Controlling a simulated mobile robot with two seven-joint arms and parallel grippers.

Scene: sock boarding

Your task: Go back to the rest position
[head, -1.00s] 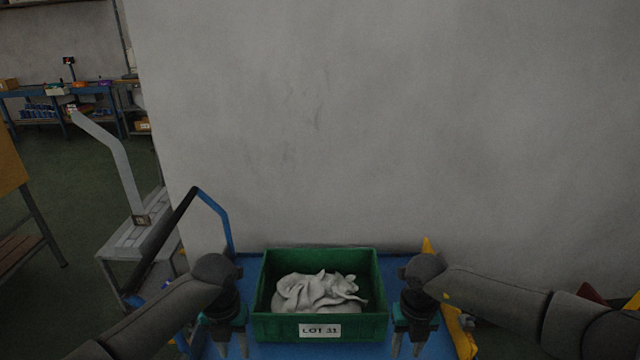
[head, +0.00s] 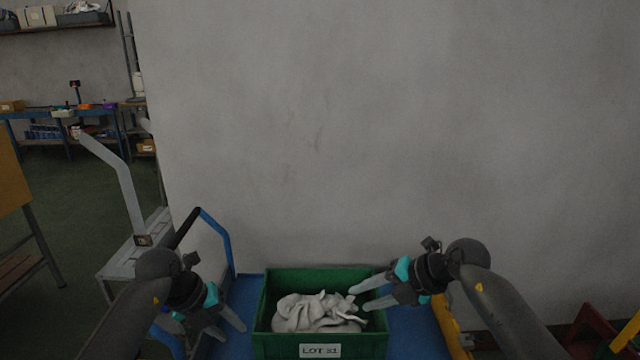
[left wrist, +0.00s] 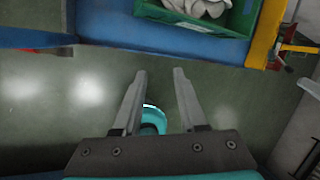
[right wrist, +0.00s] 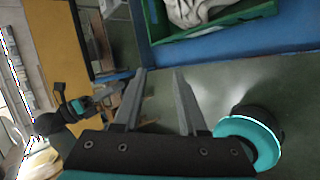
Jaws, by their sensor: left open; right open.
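My left gripper (head: 228,326) is open and empty at the left of the green bin, its fingers pointing down and to the right. In the left wrist view its two fingers (left wrist: 158,80) are spread over bare floor. My right gripper (head: 362,296) is open, its fingers pointing left and overlapping the bin's right side in the head view. In the right wrist view its fingers (right wrist: 160,78) are apart with nothing between them. The green bin (head: 376,342) holds a heap of pale grey socks (head: 318,312) and carries a white label.
The bin stands on a blue cart (head: 410,325) against a grey wall (head: 390,130). A blue and black handle (head: 216,232) rises at the cart's left. A grey machine (head: 125,180) stands further left, and a blue workbench (head: 70,122) stands at the back left.

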